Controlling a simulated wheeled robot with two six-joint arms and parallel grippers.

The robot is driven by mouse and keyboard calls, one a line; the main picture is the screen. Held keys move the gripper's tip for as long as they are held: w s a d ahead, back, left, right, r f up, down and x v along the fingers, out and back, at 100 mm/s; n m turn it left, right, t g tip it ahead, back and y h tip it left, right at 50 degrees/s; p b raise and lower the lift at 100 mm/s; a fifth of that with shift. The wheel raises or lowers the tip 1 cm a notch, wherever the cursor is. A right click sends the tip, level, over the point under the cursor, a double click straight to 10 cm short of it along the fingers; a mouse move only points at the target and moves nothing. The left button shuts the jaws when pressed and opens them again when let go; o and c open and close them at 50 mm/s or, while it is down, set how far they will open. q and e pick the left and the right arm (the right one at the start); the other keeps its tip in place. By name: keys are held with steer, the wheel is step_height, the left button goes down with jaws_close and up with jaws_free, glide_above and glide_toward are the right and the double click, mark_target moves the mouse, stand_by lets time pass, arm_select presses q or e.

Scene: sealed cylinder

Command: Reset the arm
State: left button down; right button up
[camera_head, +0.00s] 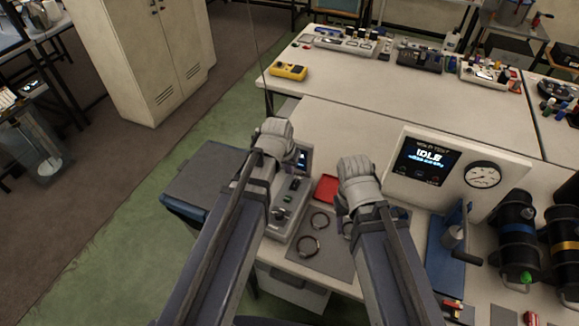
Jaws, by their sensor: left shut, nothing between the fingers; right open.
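My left arm comes in from the lower left and my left gripper (273,139) is above the left edge of the white workbench. It is shut and holds nothing that I can see. My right arm comes in from the lower middle and my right gripper (356,172) is over the bench, left of the test unit. Its fingertips are hard to make out; nothing shows in it. Both arms reach forward over the bench, apart from each other.
Between the arms lie a grey mat with two rings (308,246), a red tray (326,188) and a grey device (290,207). At right stand an "IDLE" test unit (430,165), a blue press (447,250) and black cylinders (518,235). A yellow meter (289,70) lies behind.

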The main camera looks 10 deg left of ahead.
arm_select(q)
steer(key=s+d+f+g+y+b, duration=0.1)
steer(key=s+d+g, duration=0.1)
steer(key=s+d, duration=0.2)
steer(key=s+d+f+m+g+y, duration=0.1)
steer(key=s+d+g, duration=0.1)
steer(key=s, duration=0.9)
steer(key=shift+d+f+m+b, duration=0.3)
steer(key=shift+d+b, duration=0.05)
steer(key=shift+d, duration=0.5)
